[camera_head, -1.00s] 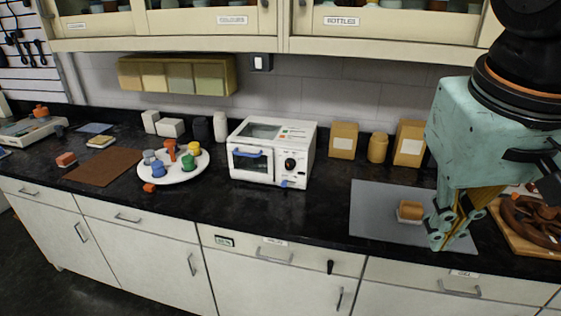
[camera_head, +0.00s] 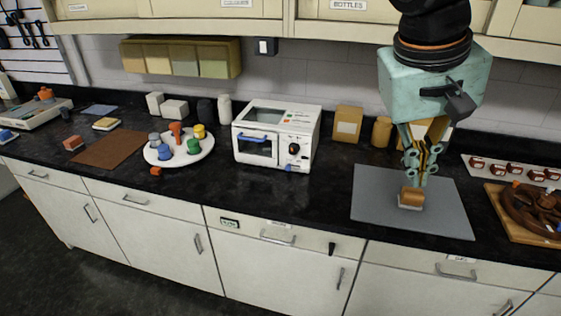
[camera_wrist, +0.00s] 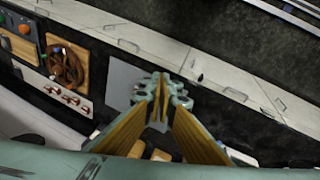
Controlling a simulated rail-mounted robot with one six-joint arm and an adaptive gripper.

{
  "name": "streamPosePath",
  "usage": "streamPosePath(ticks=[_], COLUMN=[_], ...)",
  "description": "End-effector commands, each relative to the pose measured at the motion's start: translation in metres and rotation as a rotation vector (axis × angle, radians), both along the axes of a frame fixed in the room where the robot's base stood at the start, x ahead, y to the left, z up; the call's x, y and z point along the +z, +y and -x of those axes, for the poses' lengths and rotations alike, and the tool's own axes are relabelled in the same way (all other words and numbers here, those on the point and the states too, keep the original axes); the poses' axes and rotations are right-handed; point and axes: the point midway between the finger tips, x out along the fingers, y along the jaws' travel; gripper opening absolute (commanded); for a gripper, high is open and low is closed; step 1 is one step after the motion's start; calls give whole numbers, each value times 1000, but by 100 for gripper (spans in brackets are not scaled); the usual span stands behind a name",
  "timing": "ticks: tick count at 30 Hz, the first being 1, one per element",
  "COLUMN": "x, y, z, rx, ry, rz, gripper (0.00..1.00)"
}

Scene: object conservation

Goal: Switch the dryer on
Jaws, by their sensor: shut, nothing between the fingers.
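The dryer appears to be the white box-shaped appliance (camera_head: 262,116) on the black counter. It has a blue door handle (camera_head: 251,138), a black front knob (camera_head: 294,149) and a small blue part low at the front right. Small green and red marks show on its top. Its door looks closed. My gripper (camera_head: 412,174) is shut and empty, pointing down over the grey mat (camera_head: 375,205), well right of the dryer. Its closed fingers also show in the wrist view (camera_wrist: 159,88). I cannot make out the dryer in the wrist view.
A brown-orange block on a pale base (camera_head: 411,198) sits on the mat, close below my fingertips. A round white tray (camera_head: 192,157) with coloured pieces is left of the dryer. A wheel (camera_head: 530,207) on a wooden board is far right. Counter between dryer and mat is clear.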

Motion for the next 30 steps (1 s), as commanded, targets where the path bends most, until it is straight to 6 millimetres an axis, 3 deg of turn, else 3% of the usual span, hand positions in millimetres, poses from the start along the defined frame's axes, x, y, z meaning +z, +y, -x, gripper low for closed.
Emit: streamPosePath(ticks=[30], x=[-13], y=[39], z=[-122], rx=[23], ry=[5], rz=[177], gripper=[0])
